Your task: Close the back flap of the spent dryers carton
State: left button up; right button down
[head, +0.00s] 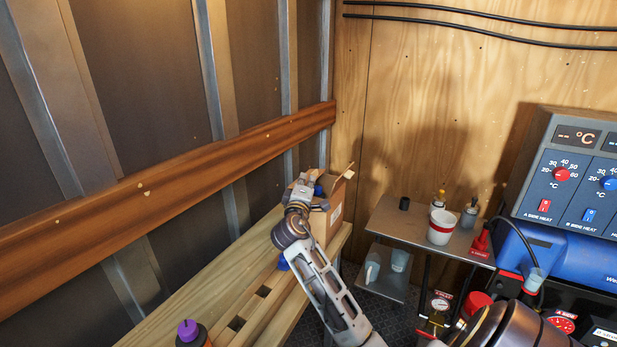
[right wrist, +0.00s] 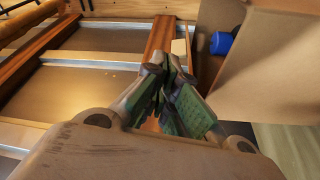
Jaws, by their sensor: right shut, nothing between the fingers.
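The spent dryers carton (head: 334,222) stands at the far end of the wooden bench, with a pale label on its right-hand face. A small flap edge (head: 348,171) sticks up at its top right. My right gripper (head: 304,186) is over the carton's near left side, shut and empty. In the right wrist view the closed fingers (right wrist: 172,88) are left of the carton's cardboard (right wrist: 268,65), apart from it. A blue dryer (right wrist: 221,43) shows in the carton's opening. My arm hides part of the carton in the head view, and I cannot tell the back flap's angle. My left gripper is not in view.
The bench (head: 215,280) runs along the left wall under a wooden rail (head: 170,190). A bottle with a purple cap (head: 188,331) stands near its front. A metal shelf (head: 400,222) with a white cup (head: 441,227) and small bottles is right of the carton.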

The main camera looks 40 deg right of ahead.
jog(key=v, duration=0.6)
jog(key=shift+s+a, duration=0.15)
